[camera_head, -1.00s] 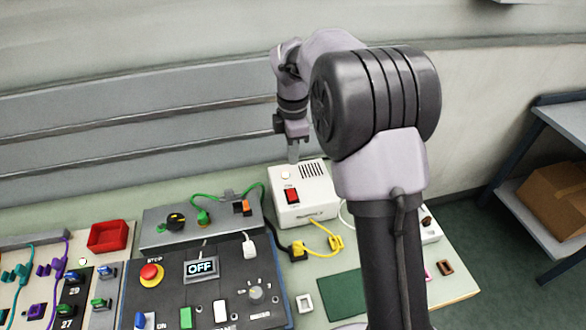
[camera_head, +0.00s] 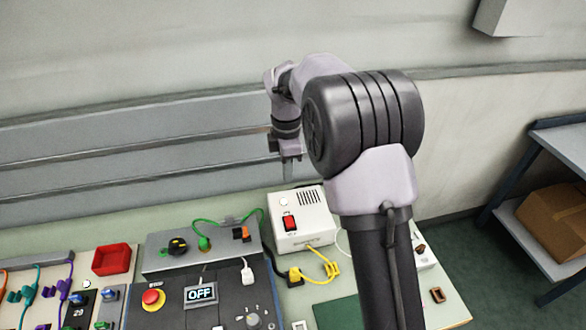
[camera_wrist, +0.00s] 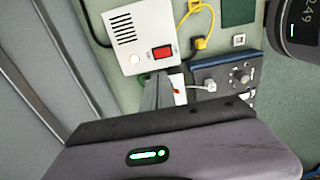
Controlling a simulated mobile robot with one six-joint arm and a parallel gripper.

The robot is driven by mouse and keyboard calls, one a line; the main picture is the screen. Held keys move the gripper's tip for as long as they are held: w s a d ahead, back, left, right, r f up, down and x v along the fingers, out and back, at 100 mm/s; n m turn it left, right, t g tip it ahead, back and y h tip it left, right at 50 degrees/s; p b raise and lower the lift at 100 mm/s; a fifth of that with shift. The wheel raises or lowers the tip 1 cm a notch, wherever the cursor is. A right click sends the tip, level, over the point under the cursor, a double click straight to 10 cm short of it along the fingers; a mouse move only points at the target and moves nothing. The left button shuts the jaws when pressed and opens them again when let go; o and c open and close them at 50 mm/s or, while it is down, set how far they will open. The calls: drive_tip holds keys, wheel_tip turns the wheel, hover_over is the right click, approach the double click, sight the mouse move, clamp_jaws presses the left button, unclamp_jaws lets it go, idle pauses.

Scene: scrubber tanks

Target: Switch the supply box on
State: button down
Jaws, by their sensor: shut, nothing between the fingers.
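The supply box (camera_head: 312,228) is a white box on the bench with a red rocker switch (camera_head: 290,222), a round pale lamp and a slotted vent on top. In the wrist view the box (camera_wrist: 125,40) is at the upper left, with its red switch (camera_wrist: 162,53) and the pale lamp (camera_wrist: 134,58) near the fingers. My gripper (camera_head: 290,180) is shut and empty, above the box's back left edge. In the wrist view its fingers (camera_wrist: 157,88) point toward the box's lamp and switch side. I cannot tell the gap to the switch, and no contact shows.
A dark panel (camera_head: 225,312) with an OFF display (camera_head: 201,293) and a red stop button (camera_head: 153,299) stands in front to the left. A grey box (camera_head: 160,262) with green and orange plugs is left of the supply box. Yellow cable (camera_head: 325,265) lies in front. A red tray (camera_head: 111,259) sits further left.

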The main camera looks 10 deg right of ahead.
wheel_tip(320, 180, up, 11)
drive_tip(key=w+p, duration=0.1)
drive_tip(key=p, duration=0.1)
drive_tip(key=shift+w+f+p, duration=0.2)
drive_tip(key=shift+w+p, duration=0.1)
drive_tip(key=shift+w, duration=0.05)
drive_tip(key=shift+d, duration=0.2)
